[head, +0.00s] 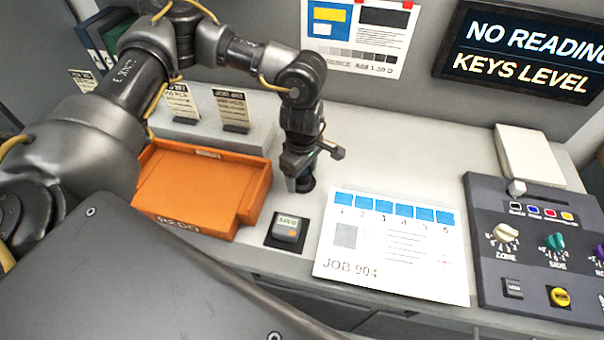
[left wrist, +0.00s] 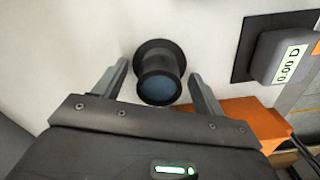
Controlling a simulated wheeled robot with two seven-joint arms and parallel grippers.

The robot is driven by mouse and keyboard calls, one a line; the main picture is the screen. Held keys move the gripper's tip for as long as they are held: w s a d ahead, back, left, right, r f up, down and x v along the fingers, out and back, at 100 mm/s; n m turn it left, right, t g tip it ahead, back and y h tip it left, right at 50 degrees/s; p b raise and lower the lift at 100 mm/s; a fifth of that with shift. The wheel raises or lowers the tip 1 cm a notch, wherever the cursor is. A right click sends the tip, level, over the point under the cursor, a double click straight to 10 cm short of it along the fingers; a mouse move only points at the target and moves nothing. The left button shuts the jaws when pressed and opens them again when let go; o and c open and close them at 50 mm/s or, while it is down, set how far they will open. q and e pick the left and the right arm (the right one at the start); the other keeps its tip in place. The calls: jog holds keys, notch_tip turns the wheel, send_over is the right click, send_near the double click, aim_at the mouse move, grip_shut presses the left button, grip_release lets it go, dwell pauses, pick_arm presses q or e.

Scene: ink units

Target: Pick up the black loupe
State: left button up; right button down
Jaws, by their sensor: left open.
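The black loupe (left wrist: 160,72) stands on the pale worktop in the left wrist view, a short dark cylinder with a wide flange and a bluish lens. My left gripper (left wrist: 158,80) is open, with one finger on each side of the loupe and gaps visible between. In the head view the left gripper (head: 305,170) points down at the worktop, right of the orange tray. There the loupe (head: 306,184) shows only in part beneath the gripper. My right gripper is not in view.
An orange tray (head: 245,213) stands just left of the gripper. A small meter (head: 287,228) on a black pad and a JOB 904 sheet (head: 350,262) lie in front. A dark control panel (head: 520,262) is at right. Small cards (head: 233,110) stand behind the tray.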

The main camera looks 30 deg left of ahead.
pick_arm(q)
jog(key=shift+c, duration=0.2)
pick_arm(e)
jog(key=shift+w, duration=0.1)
pick_arm(q)
jog(key=shift+w, duration=0.1)
jog(key=c, duration=1)
jog(key=shift+c, duration=0.2)
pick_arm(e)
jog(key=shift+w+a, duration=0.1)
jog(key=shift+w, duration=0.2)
pick_arm(q)
jog(key=shift+r, duration=0.1)
